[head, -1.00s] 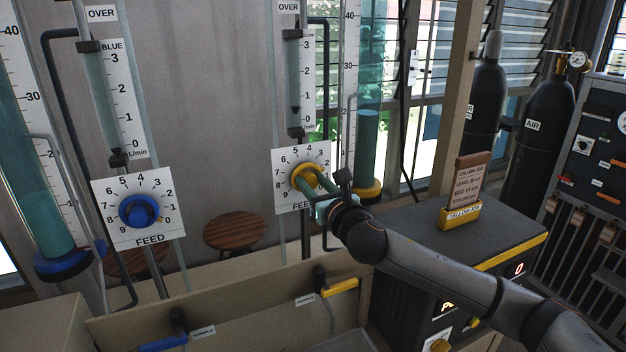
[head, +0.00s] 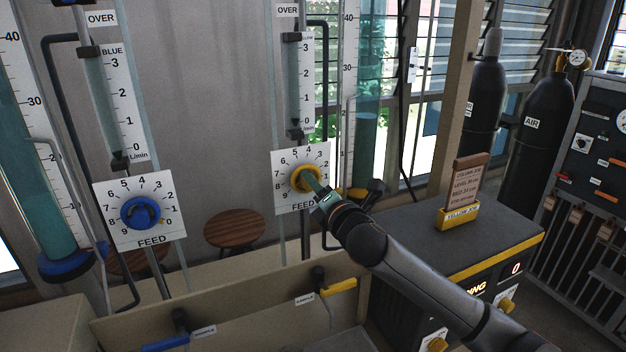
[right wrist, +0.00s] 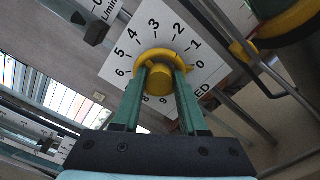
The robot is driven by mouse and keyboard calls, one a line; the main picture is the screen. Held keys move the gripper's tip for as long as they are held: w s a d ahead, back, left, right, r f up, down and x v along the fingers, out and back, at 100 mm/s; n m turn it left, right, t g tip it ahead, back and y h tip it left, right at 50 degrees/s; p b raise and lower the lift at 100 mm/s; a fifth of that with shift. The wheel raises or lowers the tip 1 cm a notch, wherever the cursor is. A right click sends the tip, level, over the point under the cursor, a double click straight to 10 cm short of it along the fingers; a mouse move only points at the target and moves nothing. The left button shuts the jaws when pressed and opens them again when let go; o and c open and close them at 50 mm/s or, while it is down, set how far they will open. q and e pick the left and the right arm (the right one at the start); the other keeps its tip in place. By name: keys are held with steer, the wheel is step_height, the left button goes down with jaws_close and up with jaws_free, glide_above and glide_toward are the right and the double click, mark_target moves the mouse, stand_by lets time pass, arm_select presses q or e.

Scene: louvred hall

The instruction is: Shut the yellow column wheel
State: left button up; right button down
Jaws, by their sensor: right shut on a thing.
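The yellow column wheel (head: 297,180) sits on a white FEED dial plate (head: 285,199) numbered 0 to 9. My right gripper (head: 312,182) comes in from the lower right and is shut on the wheel. In the right wrist view its green fingers (right wrist: 160,88) lie on either side of the wheel's raised yellow hub (right wrist: 160,80). The flow tube (head: 294,85) above the wheel has its dark float (head: 295,123) low, near the 0 mark. My left gripper is out of view.
A blue wheel (head: 140,213) with its own FEED dial stands to the left. A yellow sample handle (head: 338,286) is below. A dark cabinet (head: 420,235) with a yellow job card holder (head: 458,215) stands right of the wheel, partly behind my arm.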

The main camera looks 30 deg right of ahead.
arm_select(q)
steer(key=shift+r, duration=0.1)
arm_select(e)
steer(key=shift+w+d+r, duration=0.1)
steer(key=shift+w+r, duration=0.05)
steer(key=shift+r, duration=0.45)
steer(key=c, duration=0.6)
jaws_free()
steer(key=shift+o, duration=0.8)
steer(key=shift+f, duration=0.1)
steer(key=shift+o, duration=0.4)
steer(key=shift+s+a+f+p, duration=0.4)
steer(key=shift+p, duration=0.05)
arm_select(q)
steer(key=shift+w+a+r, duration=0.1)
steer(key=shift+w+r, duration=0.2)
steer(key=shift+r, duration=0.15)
arm_select(e)
steer(key=s, duration=0.5)
steer(key=shift+f, duration=0.15)
steer(key=shift+s+f, duration=0.1)
